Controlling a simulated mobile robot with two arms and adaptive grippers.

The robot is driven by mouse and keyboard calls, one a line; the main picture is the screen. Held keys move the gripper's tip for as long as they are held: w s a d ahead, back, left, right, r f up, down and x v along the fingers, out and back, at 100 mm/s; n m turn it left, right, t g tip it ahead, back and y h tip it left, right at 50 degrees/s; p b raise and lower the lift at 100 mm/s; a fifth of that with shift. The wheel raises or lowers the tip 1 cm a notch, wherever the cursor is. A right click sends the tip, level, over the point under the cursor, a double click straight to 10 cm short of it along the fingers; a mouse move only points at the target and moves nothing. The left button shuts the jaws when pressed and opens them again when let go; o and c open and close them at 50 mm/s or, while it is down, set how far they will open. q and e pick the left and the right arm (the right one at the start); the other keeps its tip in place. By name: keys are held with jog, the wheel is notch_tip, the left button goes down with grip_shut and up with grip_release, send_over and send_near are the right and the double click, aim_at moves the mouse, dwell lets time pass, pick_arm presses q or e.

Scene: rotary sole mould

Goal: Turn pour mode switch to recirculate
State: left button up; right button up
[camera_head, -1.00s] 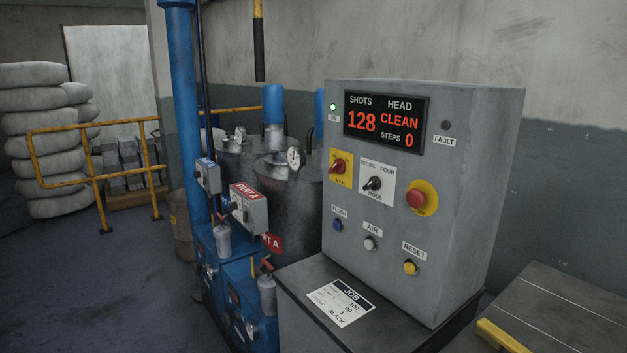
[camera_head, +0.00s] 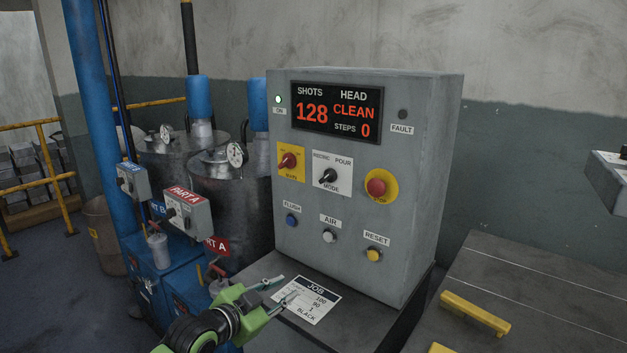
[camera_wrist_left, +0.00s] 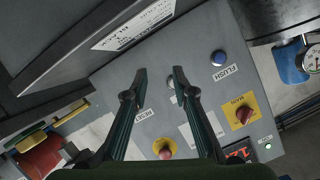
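A red knob (camera_head: 288,161) on yellow sits left of the switch, a red stop button (camera_head: 376,187) right. Flush (camera_head: 291,221), air (camera_head: 329,236) and reset (camera_head: 374,255) buttons are below. The display (camera_head: 337,112) reads CLEAN, steps 0. Tanks (camera_head: 220,205) stand left.

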pick_arm(q)
notch_tip(320, 180, up, 22)
jog(key=w+m+t+h, duration=0.2)
jog(key=m+h, duration=0.2)
jog(key=m, duration=0.1)
jog(key=p, duration=0.3)
send_near(324, 179)
jog(key=x, duration=0.7)
jog(key=shift+r, duration=0.1)
jog(key=shift+x, duration=0.9)
jog(key=shift+a, duration=0.1)
grip_shut()
